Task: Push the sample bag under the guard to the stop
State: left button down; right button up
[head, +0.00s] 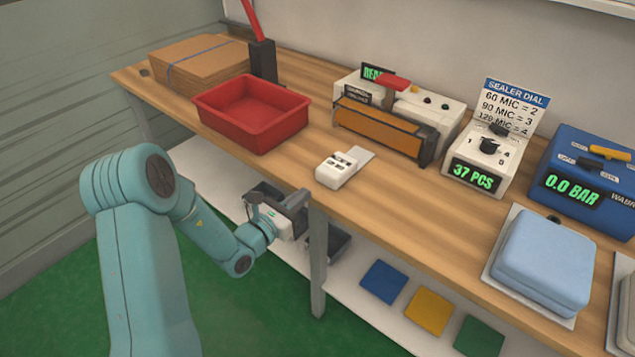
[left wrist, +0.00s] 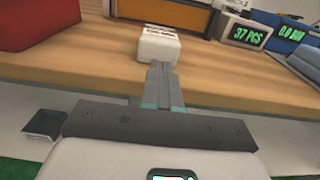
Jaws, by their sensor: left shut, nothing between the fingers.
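A small white block-shaped device (head: 336,171) lies on the bench, with a pale grey flat piece (head: 362,156) at its right side. I cannot tell whether this flat piece is the sample bag. Behind it stands a cream machine with a long orange panel (head: 378,130), which may be the guard. My left gripper (head: 302,197) is at the bench's front edge, below and in front of the white device. In the left wrist view its two fingers (left wrist: 162,70) are shut and empty, pointing at the white device (left wrist: 159,46). My right gripper is not in view.
A red bin (head: 252,130) stands left of the white device. The dial box (head: 480,160), a blue gauge unit (head: 590,180) and a folded light blue pad (head: 543,260) are to the right. The bench's front edge and leg (head: 318,260) are close to my left arm.

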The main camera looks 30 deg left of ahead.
aim_at(325, 177)
pick_arm(q)
jog(key=w, duration=0.6)
jog(key=shift+w+d+p, duration=0.2)
jog(key=shift+p, duration=0.1)
jog(key=shift+w, duration=0.1)
